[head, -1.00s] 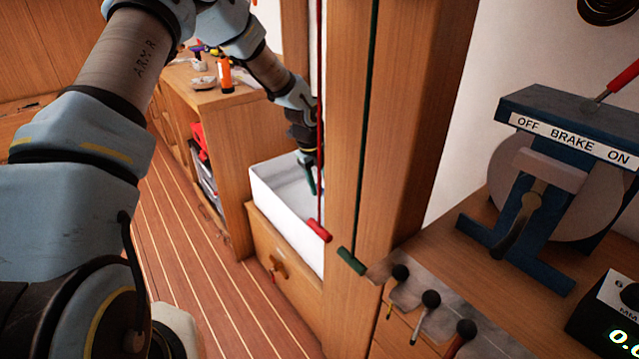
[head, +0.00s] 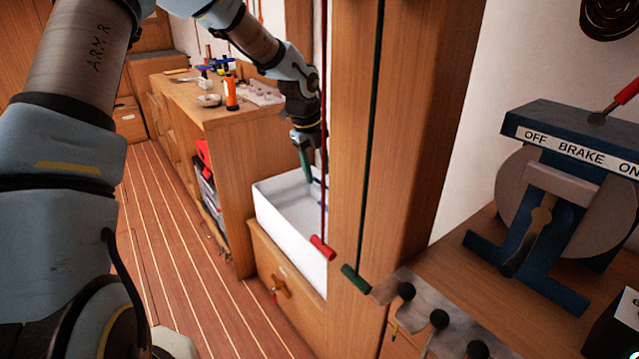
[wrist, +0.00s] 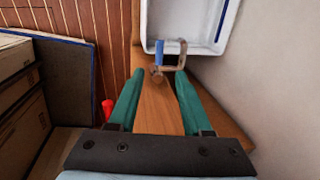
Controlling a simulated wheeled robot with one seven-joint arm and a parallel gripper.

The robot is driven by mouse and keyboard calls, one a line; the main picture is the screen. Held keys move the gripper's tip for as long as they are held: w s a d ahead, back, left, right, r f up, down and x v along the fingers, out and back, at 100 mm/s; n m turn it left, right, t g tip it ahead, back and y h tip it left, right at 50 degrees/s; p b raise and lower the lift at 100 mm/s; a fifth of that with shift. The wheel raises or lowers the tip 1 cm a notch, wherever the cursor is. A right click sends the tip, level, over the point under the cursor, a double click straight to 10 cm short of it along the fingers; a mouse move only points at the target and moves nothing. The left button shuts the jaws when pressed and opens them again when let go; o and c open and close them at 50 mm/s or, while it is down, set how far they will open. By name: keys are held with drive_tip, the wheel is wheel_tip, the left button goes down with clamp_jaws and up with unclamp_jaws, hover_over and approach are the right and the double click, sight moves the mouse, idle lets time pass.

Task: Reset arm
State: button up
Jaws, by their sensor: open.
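My gripper (head: 304,160) hangs fingers down over the white bin (head: 265,214) behind the wooden post in the head view. In the wrist view its two green fingers (wrist: 158,100) are spread apart with nothing between them. Beyond the fingertips are a blue-and-tan handle-like piece (wrist: 172,55) and the white bin's rim (wrist: 146,22). Much of the bin's inside is hidden by the post and my arm in the head view.
A wooden post (head: 398,150) carries a red-handled line (head: 322,247) and a green-handled line (head: 355,281). A blue brake unit (head: 560,135) stands at the right. A workbench (head: 190,115) with an orange bottle (head: 231,93) is behind. The plank floor (head: 165,225) is open.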

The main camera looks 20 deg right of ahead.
drive_tip(key=shift+r, duration=0.2)
idle(0.3)
drive_tip(key=s+a+r+n+y, duration=0.1)
drive_tip(key=s+a+r+n, duration=0.1)
drive_tip(key=a+n, duration=0.85)
drive_tip(key=s+a+r+n+y, duration=0.1)
drive_tip(key=a+n, duration=0.6)
drive_tip(key=a, duration=0.6)
drive_tip(key=s+a+r+n, duration=0.1)
drive_tip(key=s+a+n, duration=0.3)
drive_tip(key=a+n, duration=0.2)
drive_tip(key=s+a+n+t, duration=0.1)
drive_tip(key=s+a+n, duration=0.4)
drive_tip(key=a+n, duration=0.2)
drive_tip(key=shift+s+a+r+n, duration=0.15)
drive_tip(key=shift+r+n, duration=0.2)
drive_tip(key=shift+n, duration=0.9)
